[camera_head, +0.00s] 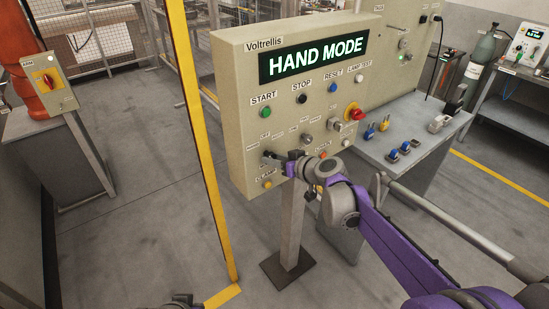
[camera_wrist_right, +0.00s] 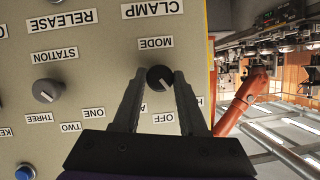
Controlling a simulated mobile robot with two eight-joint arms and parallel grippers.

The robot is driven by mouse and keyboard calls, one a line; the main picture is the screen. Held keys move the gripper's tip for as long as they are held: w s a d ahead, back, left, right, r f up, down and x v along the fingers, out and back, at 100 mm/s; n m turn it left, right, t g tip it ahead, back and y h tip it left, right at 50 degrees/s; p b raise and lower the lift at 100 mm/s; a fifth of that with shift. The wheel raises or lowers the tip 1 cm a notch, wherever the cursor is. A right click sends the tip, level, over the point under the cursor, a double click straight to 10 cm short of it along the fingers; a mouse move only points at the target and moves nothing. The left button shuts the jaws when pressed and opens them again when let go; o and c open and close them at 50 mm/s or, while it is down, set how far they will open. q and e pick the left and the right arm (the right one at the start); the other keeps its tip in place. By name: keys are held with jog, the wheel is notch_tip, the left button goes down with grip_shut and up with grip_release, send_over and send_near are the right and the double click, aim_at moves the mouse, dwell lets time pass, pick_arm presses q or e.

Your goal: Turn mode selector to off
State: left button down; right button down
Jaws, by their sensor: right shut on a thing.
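The mode selector (camera_wrist_right: 159,77) is a black round knob on the beige control panel (camera_wrist_right: 95,70), seen upside down in the right wrist view. A MODE label and an OFF label (camera_wrist_right: 163,118) flank it; other position labels are partly hidden behind the fingers. My right gripper (camera_wrist_right: 157,82) has a finger on each side of the knob and is shut on it. In the head view my right gripper (camera_head: 277,157) is at the panel's lower left and covers the knob. The display (camera_head: 314,60) reads HAND MODE. Part of my left gripper (camera_head: 182,300) shows at the bottom edge; its jaws are unclear.
The station knob (camera_wrist_right: 46,91) and other buttons are close by on the panel. A yellow post (camera_head: 205,140) stands left of the panel. A grey bench (camera_head: 400,130) with padlocks is at the right. Open floor lies at the left.

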jog(key=shift+w+d+f+m+g+y, duration=0.1)
jog(key=shift+m+g+y, duration=0.2)
jog(key=shift+m+y, duration=0.65)
jog(key=shift+m+g+y, duration=0.3)
jog(key=shift+m+y, duration=0.15)
jog(key=shift+m, duration=0.9)
jog(key=shift+c, duration=2.3)
grip_release()
jog(key=shift+d, duration=0.1)
jog(key=v, duration=1)
jog(key=shift+s+d, duration=0.2)
jog(key=shift+d, duration=0.1)
